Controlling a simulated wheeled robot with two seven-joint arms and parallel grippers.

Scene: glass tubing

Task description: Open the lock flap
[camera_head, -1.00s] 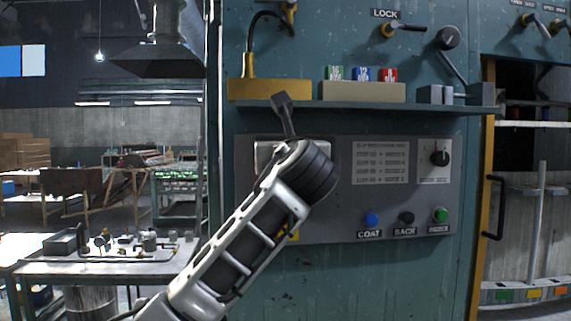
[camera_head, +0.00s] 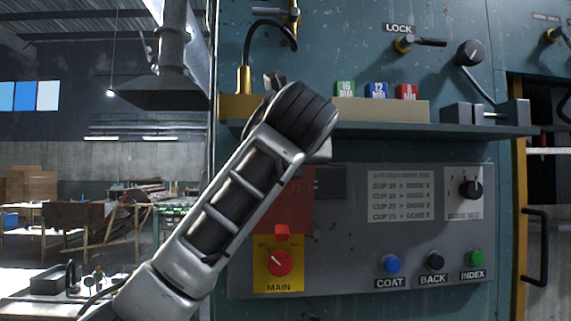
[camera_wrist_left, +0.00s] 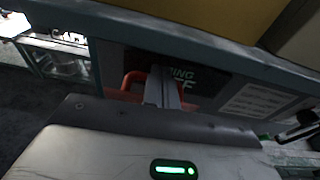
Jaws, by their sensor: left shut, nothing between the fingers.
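The LOCK label is on the upper teal wall of the machine, with a brass-and-black lever (camera_head: 420,42) below it. I cannot tell whether this lever is the lock flap, and no part is marked as a flap. My left arm crosses the head view from the lower left, and its wrist hides most of my left gripper. In the left wrist view the left gripper (camera_wrist_left: 163,88) is shut and empty, in front of a dark panel with partly hidden lettering. A red bent bar (camera_wrist_left: 131,82) is beside the fingers. My right gripper is not in view.
A teal shelf (camera_head: 470,130) carries green, blue and red blocks on a beige base. Below are a red MAIN knob (camera_head: 279,263), COAT, BACK and INDEX buttons, and a selector dial (camera_head: 470,188). A black door handle (camera_head: 535,245) is at right.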

